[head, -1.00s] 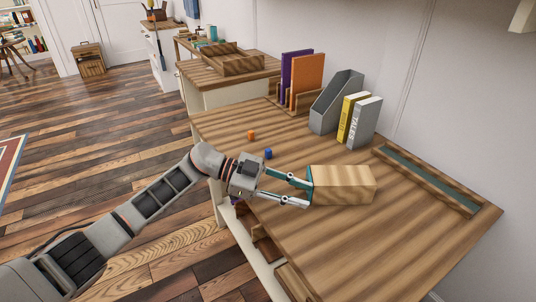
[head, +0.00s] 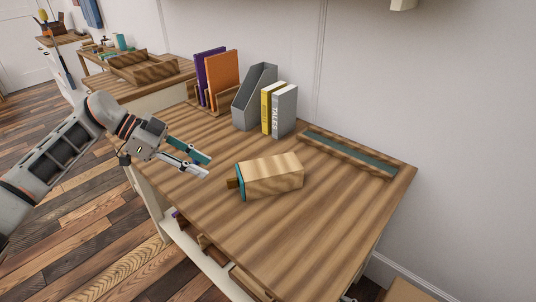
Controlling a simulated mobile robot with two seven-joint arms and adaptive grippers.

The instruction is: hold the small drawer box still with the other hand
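The small drawer box (head: 272,174) is a pale wooden block lying on the wooden desk (head: 310,225). Its left end has a teal face, and a small brown piece like a handle (head: 233,183) sticks out from it. My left gripper (head: 209,167) is left of the box with its fingers apart, pointing at the teal end. It is empty, and a gap shows between its tips and the handle. My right gripper is not visible in this view.
A grey file holder (head: 254,98), a yellow book (head: 270,108) and a grey book (head: 284,112) stand behind the box. A long tray (head: 350,153) lies at the back right. Purple and orange folders (head: 223,80) stand further left. The front and right desktop are clear.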

